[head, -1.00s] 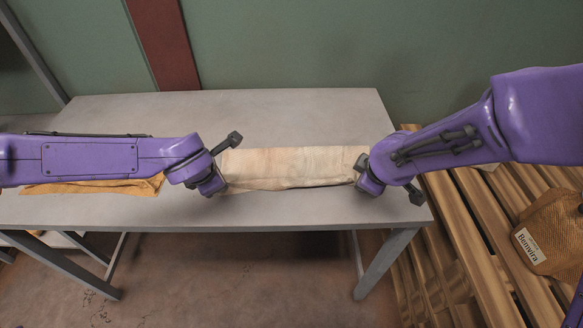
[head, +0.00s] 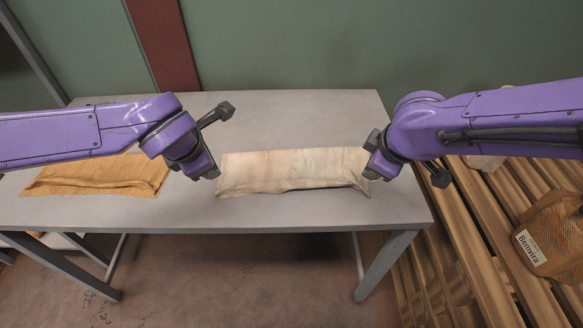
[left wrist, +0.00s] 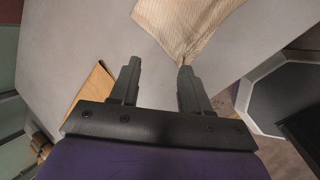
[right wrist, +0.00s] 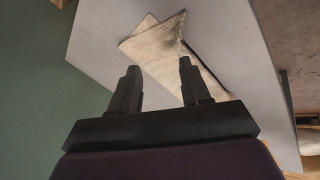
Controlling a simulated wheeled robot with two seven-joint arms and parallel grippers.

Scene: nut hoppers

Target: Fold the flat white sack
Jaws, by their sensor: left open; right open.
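The white sack (head: 292,171) lies on the table as a long, narrow folded strip, with its front edge slightly raised at the right. My left gripper (head: 214,176) is open and empty just off the sack's left end. The left wrist view shows the sack (left wrist: 185,22) beyond the open fingers (left wrist: 158,68), its corner close to one fingertip. My right gripper (head: 371,172) is open at the sack's right end. In the right wrist view the sack's end (right wrist: 158,50) lies beyond the open fingers (right wrist: 160,68), with a layer's corner sticking out.
A folded orange-brown sack (head: 95,176) lies at the left of the grey table (head: 290,115). Slatted wooden pallets (head: 480,235) stand to the right, carrying a brown labelled sack (head: 555,235). The table's back is clear.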

